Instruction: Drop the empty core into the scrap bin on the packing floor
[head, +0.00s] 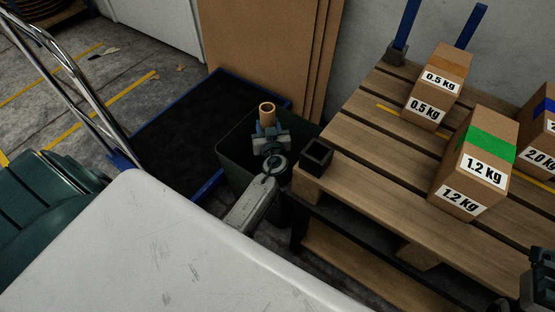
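The empty core (267,116) is a short tan cardboard tube. It stands roughly upright with its open end up. My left gripper (268,134) is shut on its lower part, which the fingers partly hide. The scrap bin (236,143) is a dark green open container on the floor beside the pallet. In the head view, the core and gripper overlap the bin's opening and appear above it. The bin's inside is mostly hidden by my arm. Part of my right arm (541,280) shows at the lower right edge; its fingertips are not clear.
A wooden pallet (372,124) at right carries boxes marked 0.5 kg (435,88) and 1.2 kg (474,165). A black square holder (316,156) sits at its corner by the bin. Cardboard sheets (262,50) stand behind. A white surface (150,250) fills the front.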

